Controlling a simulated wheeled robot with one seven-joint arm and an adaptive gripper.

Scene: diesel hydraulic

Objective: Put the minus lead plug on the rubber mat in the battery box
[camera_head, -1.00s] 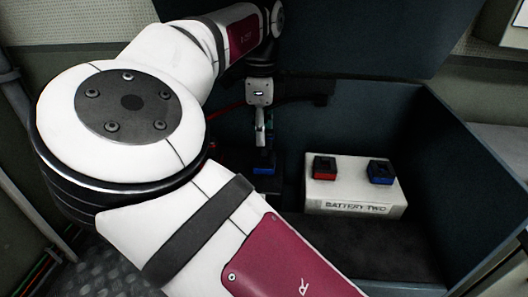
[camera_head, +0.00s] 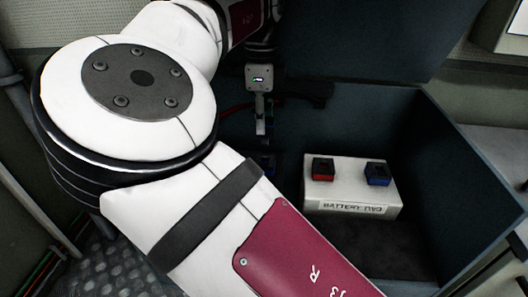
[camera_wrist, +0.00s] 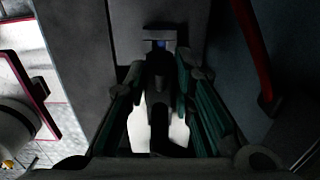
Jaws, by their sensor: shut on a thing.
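My gripper (camera_head: 262,128) points down inside the left part of the battery box (camera_head: 440,160). In the wrist view its fingers (camera_wrist: 160,85) are closed around a dark plug (camera_wrist: 158,90), which I take for the minus lead plug. The plug is in shadow, and its outline is hard to tell. A small blue patch (camera_head: 265,160) shows below the fingertips in the head view, partly hidden by my arm. The dark floor of the box (camera_head: 365,235), possibly the rubber mat, lies in front of the white battery.
A red cable (camera_wrist: 258,55) runs along the right in the wrist view. My arm covers the box's left front.

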